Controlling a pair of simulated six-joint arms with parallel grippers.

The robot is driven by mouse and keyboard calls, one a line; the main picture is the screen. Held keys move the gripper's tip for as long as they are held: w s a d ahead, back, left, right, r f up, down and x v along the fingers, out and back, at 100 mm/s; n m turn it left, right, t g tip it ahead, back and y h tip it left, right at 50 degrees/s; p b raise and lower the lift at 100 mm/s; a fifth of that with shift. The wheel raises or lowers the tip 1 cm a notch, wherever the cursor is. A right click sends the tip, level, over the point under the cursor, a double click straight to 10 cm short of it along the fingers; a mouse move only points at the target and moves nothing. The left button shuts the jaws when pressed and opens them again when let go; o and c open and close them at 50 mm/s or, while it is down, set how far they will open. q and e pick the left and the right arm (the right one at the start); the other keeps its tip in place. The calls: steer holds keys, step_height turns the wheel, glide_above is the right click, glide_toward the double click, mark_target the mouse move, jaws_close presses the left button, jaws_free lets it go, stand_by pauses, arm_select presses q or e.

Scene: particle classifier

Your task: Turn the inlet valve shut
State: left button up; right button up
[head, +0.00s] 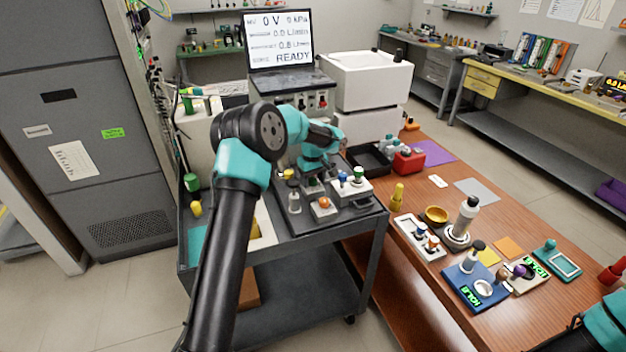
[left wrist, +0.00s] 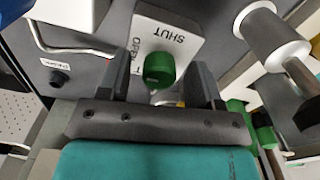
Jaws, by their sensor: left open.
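The inlet valve shows in the left wrist view as a green knob (left wrist: 159,69) in front of a white plate (left wrist: 172,35) marked OPEN and SHUT. My left gripper (left wrist: 162,80) is open, with one dark finger on each side of the knob. Gaps show between the knob and both fingers, so it is not clamped. How deep the fingers reach around it I cannot tell. In the head view my left arm bends over the cart, and its fingers and the valve are hard to make out. My right gripper is out of view; only part of that arm shows at bottom right.
A screen (head: 280,40) reads READY above the bench unit. The dark cart (head: 325,228) holds small knobbed blocks. A white box (head: 367,80) stands behind.

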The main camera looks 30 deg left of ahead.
arm_select(q)
steer(key=c, duration=0.9)
steer(key=shift+m, duration=0.6)
steer(key=m, duration=0.3)
steer(key=shift+m, duration=0.3)
steer(key=m, duration=1.3)
steer(key=shift+a, duration=0.1)
